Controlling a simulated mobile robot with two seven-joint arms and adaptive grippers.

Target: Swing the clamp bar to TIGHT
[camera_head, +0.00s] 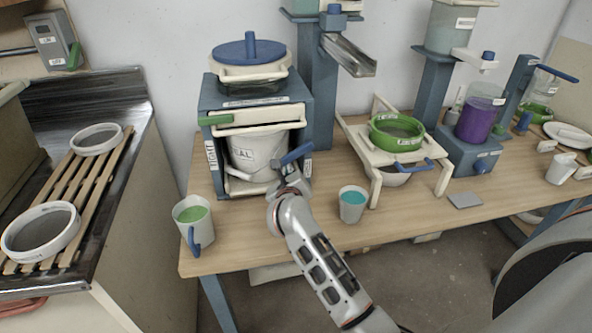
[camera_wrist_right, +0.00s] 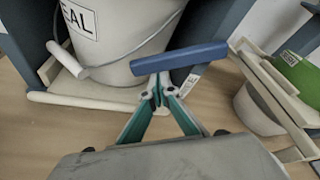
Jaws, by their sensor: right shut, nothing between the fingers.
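A blue bar (camera_head: 297,153), which looks like the clamp bar, is at the right front of the blue press frame (camera_head: 206,100). In the right wrist view the blue bar (camera_wrist_right: 180,58) lies across, just beyond my fingertips; I cannot tell whether they touch it. My right gripper (camera_head: 286,176) is shut and empty, in front of the white bucket (camera_head: 255,155). It also shows in the right wrist view (camera_wrist_right: 159,92), with teal finger pads. The TIGHT label (camera_head: 212,155) is on the frame's left post. A smaller label (camera_head: 307,168) is on the right post. My left gripper is out of view.
A green-filled cup (camera_head: 192,224) stands left of my arm and a teal-filled cup (camera_head: 352,205) right of it. A white stand (camera_head: 375,185) with a green sieve (camera_head: 397,134) is further right. A green handle (camera_head: 214,119) sticks out above the bucket.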

